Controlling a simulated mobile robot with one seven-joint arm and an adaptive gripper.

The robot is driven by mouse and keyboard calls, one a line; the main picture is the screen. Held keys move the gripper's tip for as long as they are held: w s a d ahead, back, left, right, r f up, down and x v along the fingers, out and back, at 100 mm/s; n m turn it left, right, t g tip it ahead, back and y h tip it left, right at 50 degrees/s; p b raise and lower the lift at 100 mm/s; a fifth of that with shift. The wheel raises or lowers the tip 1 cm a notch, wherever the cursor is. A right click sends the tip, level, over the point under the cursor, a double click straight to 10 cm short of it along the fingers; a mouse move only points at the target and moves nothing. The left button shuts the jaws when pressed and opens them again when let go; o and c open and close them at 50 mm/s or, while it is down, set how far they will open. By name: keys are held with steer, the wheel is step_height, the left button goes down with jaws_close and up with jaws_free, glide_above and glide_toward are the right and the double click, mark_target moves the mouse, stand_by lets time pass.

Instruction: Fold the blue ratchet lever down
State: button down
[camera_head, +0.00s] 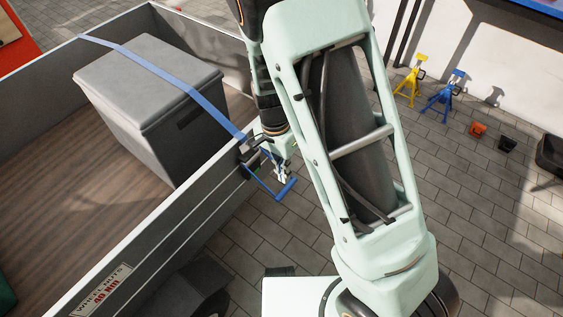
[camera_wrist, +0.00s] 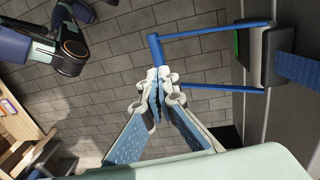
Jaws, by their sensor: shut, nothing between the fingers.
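The blue ratchet lever (camera_head: 287,189) is a U-shaped frame that sticks out from the trailer's side wall. In the wrist view the lever (camera_wrist: 212,31) shows two arms running from the dark ratchet body (camera_wrist: 257,52) to a crossbar at left. A blue strap (camera_head: 150,68) runs from the ratchet over a grey box; it also shows in the wrist view (camera_wrist: 298,70). My gripper (camera_wrist: 158,75) is shut and empty, its tips at the crossbar. I cannot tell whether they touch it. In the head view my gripper (camera_head: 282,178) is partly hidden by my arm.
The grey lidded box (camera_head: 145,85) stands in the trailer (camera_head: 170,230). A yellow jack stand (camera_head: 411,82) and a blue one (camera_head: 444,93) stand on the paving at right, with small orange (camera_head: 478,129) and black items nearby. The paving beside the lever is clear.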

mark_target(286, 187)
steer(key=shift+s+d+f+b, duration=0.15)
steer(key=shift+f+b, duration=0.25)
steer(key=shift+f, duration=1.4)
steer(key=shift+f, duration=0.1)
steer(key=shift+f, duration=0.15)
steer(key=shift+f+y+b, duration=0.1)
steer(key=shift+y+b, duration=0.2)
steer(key=shift+b, duration=0.15)
